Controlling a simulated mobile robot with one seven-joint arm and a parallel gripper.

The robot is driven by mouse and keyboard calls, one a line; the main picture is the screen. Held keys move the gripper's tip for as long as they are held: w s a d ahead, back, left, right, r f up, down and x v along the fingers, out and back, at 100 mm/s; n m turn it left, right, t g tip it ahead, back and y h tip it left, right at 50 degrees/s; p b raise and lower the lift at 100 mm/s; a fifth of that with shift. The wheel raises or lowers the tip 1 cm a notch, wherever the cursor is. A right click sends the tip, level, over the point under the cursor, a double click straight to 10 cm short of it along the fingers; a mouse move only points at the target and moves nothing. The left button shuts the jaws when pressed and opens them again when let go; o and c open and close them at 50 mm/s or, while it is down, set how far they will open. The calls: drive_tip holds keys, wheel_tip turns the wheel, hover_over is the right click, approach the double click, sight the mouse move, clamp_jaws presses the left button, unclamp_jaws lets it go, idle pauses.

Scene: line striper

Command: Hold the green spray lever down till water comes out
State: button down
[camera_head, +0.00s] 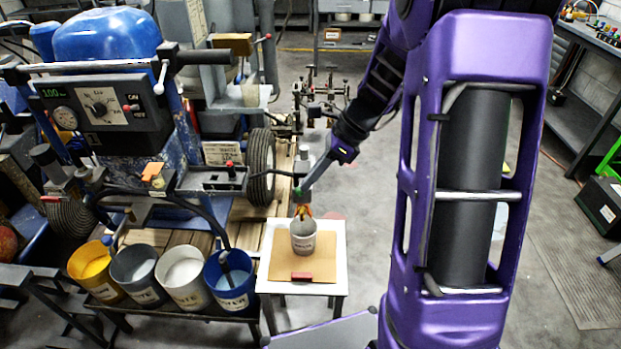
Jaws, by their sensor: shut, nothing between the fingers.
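A small green piece, which looks like the spray lever (297,190), shows at the end of the spray arm of the line striper, above a grey cup. My gripper (303,187) is shut and empty, its tip reaching down from the upper right to the green piece. It looks to be at or touching the lever; contact and how far the lever is pressed are too small to tell. An orange tip (303,211) hangs just below, over the mouth of the cup (303,236). No water stream can be made out.
The cup stands on a brown board on a small white table (335,262). Several paint buckets, including a blue one (231,281), stand to the left. The striper's control panel (100,108) is at upper left. Open floor (375,215) lies right of the table.

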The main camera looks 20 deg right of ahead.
drive_tip(key=shift+s+a+f+n+t+h+b, duration=0.15)
drive_tip(key=shift+s+f+t+b, duration=0.35)
drive_tip(key=shift+f+b, duration=0.5)
drive_tip(key=shift+s+a+f+n+t+h+b, duration=0.25)
drive_tip(key=shift+f+t+b, duration=0.35)
drive_tip(key=shift+b, duration=0.7)
drive_tip(key=shift+s+a+f+n+t+h+b, duration=0.1)
drive_tip(key=shift+s+f+t+b, duration=0.4)
drive_tip(key=shift+f+b, duration=0.5)
drive_tip(key=shift+r, duration=0.2)
idle(4.5)
